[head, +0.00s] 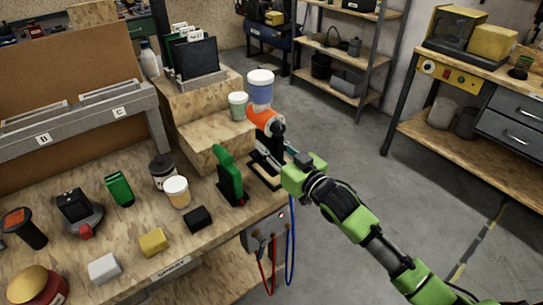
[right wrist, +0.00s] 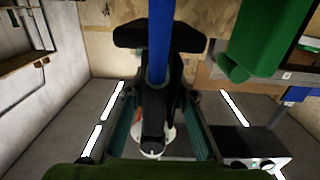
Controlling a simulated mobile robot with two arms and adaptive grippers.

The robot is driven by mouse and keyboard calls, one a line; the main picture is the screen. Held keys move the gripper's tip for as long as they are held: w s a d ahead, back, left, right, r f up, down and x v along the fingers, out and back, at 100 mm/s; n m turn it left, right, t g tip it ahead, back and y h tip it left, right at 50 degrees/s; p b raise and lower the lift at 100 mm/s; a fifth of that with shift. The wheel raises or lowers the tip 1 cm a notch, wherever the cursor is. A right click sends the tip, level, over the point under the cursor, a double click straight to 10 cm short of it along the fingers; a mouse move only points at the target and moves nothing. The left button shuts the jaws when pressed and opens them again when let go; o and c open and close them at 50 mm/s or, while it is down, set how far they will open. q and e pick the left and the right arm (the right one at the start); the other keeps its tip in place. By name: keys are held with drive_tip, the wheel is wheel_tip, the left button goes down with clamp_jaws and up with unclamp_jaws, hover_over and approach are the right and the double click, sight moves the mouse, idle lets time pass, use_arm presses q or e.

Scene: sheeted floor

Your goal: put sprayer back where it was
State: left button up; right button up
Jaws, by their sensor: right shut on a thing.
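The sprayer (head: 262,87) has a blue cup with a white lid, an orange body and a dark handle. It is upright near the right edge of the workbench, beside the stepped wooden block. My right gripper (head: 283,158) is shut on its handle from the right. In the right wrist view the sprayer (right wrist: 157,100) sits between the two fingers (right wrist: 158,130), with a blue strip running up from it. A black frame (head: 263,172) lies on the bench just below the sprayer; whether they touch is unclear. My left gripper is not in view.
A green upright tool (head: 229,178) stands close by on the left, and a greenish cup (head: 238,106) sits on the wooden block (head: 215,140). Several small items lie on the bench (head: 130,262). Red and blue cables hang at the bench's edge. The floor to the right is clear.

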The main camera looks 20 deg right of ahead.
drive_tip(key=w+f, duration=0.1)
drive_tip(key=w+d+f, duration=0.1)
drive_tip(key=f, duration=0.1)
drive_tip(key=shift+w+d, duration=0.15)
drive_tip(key=shift+w, duration=0.2)
drive_tip(key=shift+w+f, duration=0.15)
drive_tip(key=shift+f, duration=1.55)
drive_tip(key=o, duration=0.3)
drive_tip(key=shift+f, duration=0.3)
drive_tip(key=o, duration=0.4)
drive_tip(key=shift+r, duration=0.15)
